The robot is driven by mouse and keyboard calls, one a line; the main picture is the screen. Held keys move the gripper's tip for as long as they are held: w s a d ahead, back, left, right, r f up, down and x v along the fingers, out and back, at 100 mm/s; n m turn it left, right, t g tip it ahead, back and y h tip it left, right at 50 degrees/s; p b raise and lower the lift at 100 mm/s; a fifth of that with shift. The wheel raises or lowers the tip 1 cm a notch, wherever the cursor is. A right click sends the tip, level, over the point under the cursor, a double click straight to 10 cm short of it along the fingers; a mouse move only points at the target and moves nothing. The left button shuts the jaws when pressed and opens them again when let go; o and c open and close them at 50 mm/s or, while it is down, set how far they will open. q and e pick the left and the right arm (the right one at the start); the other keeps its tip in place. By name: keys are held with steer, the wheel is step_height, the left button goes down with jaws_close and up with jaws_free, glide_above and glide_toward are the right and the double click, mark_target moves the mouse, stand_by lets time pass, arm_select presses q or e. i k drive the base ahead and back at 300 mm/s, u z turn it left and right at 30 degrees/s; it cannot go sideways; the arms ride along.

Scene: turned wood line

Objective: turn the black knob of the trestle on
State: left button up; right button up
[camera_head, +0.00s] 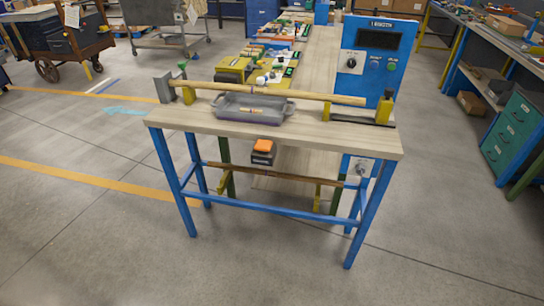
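The trestle is a wood-topped bench (300,139) on blue legs, standing in the middle of the head view. A blue upright panel (377,75) rises behind its right end. A small black knob (351,62) sits on a pale plate at the panel's left side, below a dark screen (378,39). The knob is too small to tell which way it points. Neither of my grippers is in view, and nothing covers the knob.
A long wooden rod (310,95) spans the bench above a grey tray (233,112). An orange-topped box (263,147) is below the bench's front edge. A cart (62,38) stands far left and a workbench (500,40) at right. The floor in front is clear.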

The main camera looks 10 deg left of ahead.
mark_target(351, 62)
steer(key=u, duration=0.05)
steer(key=i, duration=0.45)
steer(key=z, duration=0.6)
steer(key=i, duration=0.8)
steer(key=z, duration=0.65)
